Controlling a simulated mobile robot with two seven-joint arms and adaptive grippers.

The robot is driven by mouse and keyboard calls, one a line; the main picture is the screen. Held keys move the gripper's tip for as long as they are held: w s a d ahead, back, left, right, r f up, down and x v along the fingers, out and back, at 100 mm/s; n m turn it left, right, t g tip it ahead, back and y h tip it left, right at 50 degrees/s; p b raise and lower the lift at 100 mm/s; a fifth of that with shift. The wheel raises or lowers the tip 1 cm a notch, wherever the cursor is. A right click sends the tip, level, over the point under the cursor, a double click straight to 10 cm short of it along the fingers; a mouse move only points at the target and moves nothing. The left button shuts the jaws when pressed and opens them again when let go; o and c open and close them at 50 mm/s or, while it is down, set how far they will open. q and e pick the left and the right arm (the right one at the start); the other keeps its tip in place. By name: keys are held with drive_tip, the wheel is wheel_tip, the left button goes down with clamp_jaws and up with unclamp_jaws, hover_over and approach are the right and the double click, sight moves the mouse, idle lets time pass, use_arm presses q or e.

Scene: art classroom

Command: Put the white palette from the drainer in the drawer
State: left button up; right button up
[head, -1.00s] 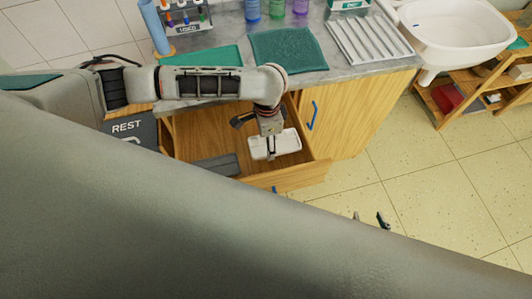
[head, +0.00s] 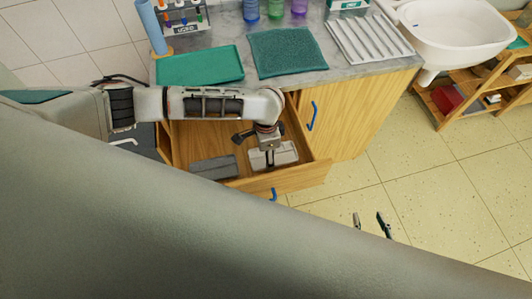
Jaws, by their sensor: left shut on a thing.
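The white palette (head: 287,153) is inside the open wooden drawer (head: 222,138), near its right front corner. My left gripper (head: 269,161) reaches down into the drawer and is shut on the palette, covering part of it. Whether the palette touches the drawer floor is hard to tell. The drainer (head: 368,40), a pale ribbed rack on the counter, is empty. My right gripper (head: 370,222) shows only as two dark fingertips, set apart, over the floor to the right of the drawer; nothing shows between them.
A grey block-like object (head: 213,167) lies in the drawer left of the palette. A green tray (head: 200,66) and a teal cloth (head: 287,52) are on the counter (head: 335,73). A closed cabinet door (head: 345,115) is right of the drawer. My own arm blocks the lower left.

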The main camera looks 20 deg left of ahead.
use_arm(q)
drive_tip(key=o, duration=1.1)
wheel_tip(320, 180, up, 12)
drive_tip(key=p, duration=0.2)
drive_tip(key=shift+p, duration=0.35)
use_arm(e)
drive_tip(key=shift+s+d+r+h, duration=0.15)
drive_tip(key=shift+s+d, duration=0.05)
drive_tip(key=shift+d, duration=0.2)
drive_tip(key=shift+s+d+r+h, duration=0.1)
drive_tip(key=shift+s+d+h, duration=0.1)
drive_tip(key=shift+d, duration=0.2)
use_arm(q)
drive_tip(key=shift+w+r, duration=0.1)
drive_tip(key=shift+r, duration=0.05)
use_arm(e)
drive_tip(key=shift+w+a+r, duration=0.1)
drive_tip(key=shift+r, duration=0.2)
